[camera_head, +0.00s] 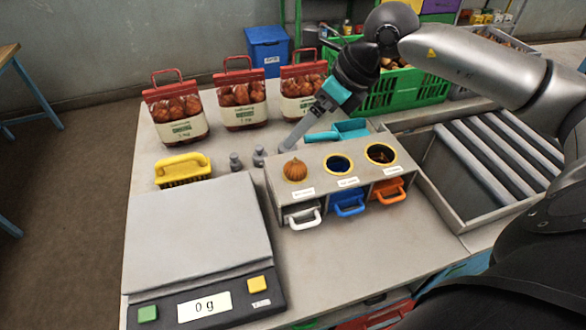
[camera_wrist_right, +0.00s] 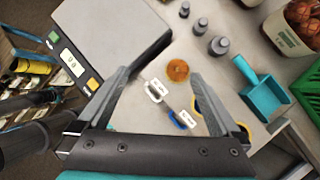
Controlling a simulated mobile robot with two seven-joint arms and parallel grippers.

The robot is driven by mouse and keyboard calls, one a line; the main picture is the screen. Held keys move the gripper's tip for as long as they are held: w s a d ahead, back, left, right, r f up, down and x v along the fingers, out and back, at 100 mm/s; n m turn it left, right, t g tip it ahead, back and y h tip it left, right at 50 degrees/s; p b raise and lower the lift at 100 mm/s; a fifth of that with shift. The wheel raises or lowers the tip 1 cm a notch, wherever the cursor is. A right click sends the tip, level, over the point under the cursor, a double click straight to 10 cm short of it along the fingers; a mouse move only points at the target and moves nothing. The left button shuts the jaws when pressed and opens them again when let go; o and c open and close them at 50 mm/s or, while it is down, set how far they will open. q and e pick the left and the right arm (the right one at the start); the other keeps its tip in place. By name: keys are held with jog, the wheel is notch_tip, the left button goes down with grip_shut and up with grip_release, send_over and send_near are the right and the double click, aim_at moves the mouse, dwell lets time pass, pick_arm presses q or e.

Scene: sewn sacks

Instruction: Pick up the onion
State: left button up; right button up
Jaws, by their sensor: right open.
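The onion (camera_head: 295,169), round and orange-brown, sits at the left opening of a grey sorting box (camera_head: 333,170), above the white-handled drawer. It also shows in the right wrist view (camera_wrist_right: 178,70), between the finger lines and beyond the tips. My right gripper (camera_head: 289,144) is open and empty, above and behind the onion, with its fingers pointing down toward the box. In the wrist view its two fingers (camera_wrist_right: 160,77) are spread wide. I cannot tell how deep the onion sits in the opening. My left gripper is not in view.
A scale (camera_head: 197,228) reading 0 g stands at front left. A yellow brush (camera_head: 183,170) and small grey weights (camera_head: 258,156) lie behind it. Net sacks (camera_head: 242,96) stand at the back. A teal scoop (camera_head: 338,131) lies behind the box. A green crate (camera_head: 410,92) and roller tray (camera_head: 490,155) are right.

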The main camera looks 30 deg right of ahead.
jog(key=s+d+f+h, duration=0.1)
jog(key=d+h, duration=0.1)
jog(key=d, duration=0.1)
send_near(299, 163)
jog(key=shift+g, duration=0.3)
jog(key=p+x, duration=0.1)
jog(key=x, duration=0.4)
jog(key=shift+w+a+f, duration=0.1)
jog(key=shift+a+f, duration=0.05)
jog(key=shift+p+x, duration=0.3)
jog(key=shift+x, duration=2.4)
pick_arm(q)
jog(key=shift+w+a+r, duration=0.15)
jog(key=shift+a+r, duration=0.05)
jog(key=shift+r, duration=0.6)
pick_arm(e)
jog(key=shift+w, duration=0.15)
jog(key=shift+c, duration=0.2)
grip_shut()
